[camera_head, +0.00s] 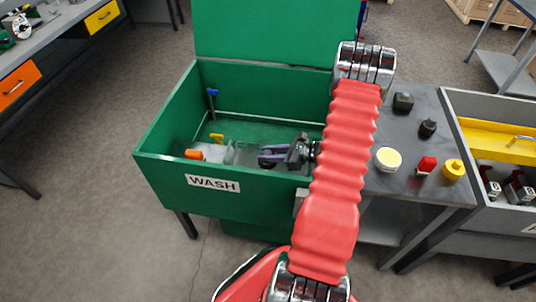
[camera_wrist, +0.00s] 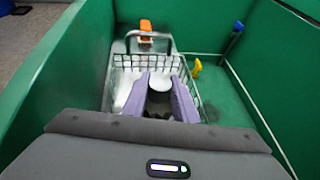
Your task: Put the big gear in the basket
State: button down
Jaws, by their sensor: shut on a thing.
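My gripper (camera_head: 268,157) reaches low into the green wash tub, its purple fingers pointing left in the head view. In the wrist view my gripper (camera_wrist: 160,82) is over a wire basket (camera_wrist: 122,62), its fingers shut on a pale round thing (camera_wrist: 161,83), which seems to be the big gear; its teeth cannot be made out. The basket is hard to see in the head view. A white thing (camera_wrist: 127,88) shows in the basket left of the fingers. What lies directly under the fingers is hidden.
The green WASH tub (camera_head: 168,170) has high walls and a raised lid. Inside are an orange-handled thing (camera_head: 194,154), a yellow tap (camera_head: 217,137) and a blue one (camera_head: 212,98). A grey counter (camera_head: 408,185) with small parts stands at right.

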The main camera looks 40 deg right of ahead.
jog(key=shift+f, duration=0.65)
dwell(0.3)
jog(key=c, duration=1.4)
grip_release()
jog(key=shift+r, duration=0.5)
jog(key=v, duration=1.2)
jog(key=shift+a, duration=0.1)
